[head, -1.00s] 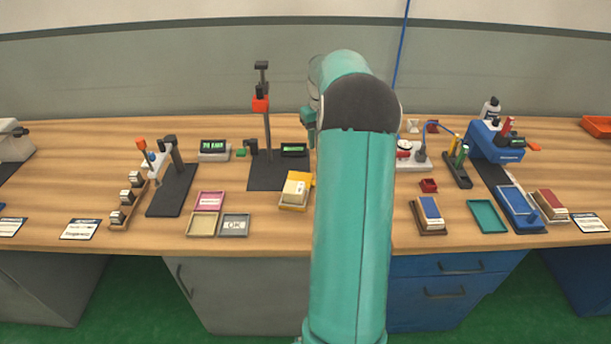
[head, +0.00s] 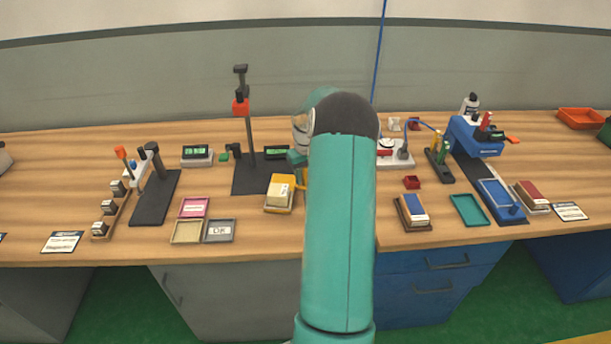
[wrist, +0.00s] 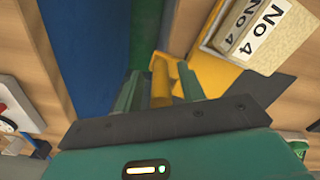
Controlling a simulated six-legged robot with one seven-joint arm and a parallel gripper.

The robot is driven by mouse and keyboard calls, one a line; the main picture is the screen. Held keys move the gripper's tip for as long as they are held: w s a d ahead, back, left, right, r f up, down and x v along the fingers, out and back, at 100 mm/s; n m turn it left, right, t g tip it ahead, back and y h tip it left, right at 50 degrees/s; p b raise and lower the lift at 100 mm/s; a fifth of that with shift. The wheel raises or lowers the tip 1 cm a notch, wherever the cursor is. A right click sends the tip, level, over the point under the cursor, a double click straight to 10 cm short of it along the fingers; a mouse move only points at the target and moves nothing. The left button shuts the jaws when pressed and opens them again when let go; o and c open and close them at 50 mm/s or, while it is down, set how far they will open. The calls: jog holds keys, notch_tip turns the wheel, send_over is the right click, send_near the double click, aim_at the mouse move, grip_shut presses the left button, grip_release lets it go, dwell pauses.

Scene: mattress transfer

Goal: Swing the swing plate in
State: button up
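A yellow plate (head: 270,207), which I take for the swing plate, lies at the middle of the bench in front of the tall black stand (head: 249,130). It carries a pale block (head: 281,190), marked No 4 in the wrist view (wrist: 255,38). A yellow bar (wrist: 160,80) extends from the yellow plate (wrist: 215,72) in the wrist view. My gripper (wrist: 160,85) has its two teal fingers on either side of this bar, with gaps visible. In the head view my arm hides the fingers and most of the bar.
Pink, tan and grey OK trays (head: 219,231) lie to the left. Right of my arm are a small red box (head: 411,182), a brown tray (head: 420,226), a teal tray (head: 469,210) and a blue machine (head: 474,137). The bench front edge is clear.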

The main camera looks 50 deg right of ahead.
jog(key=shift+f, duration=0.15)
grip_shut()
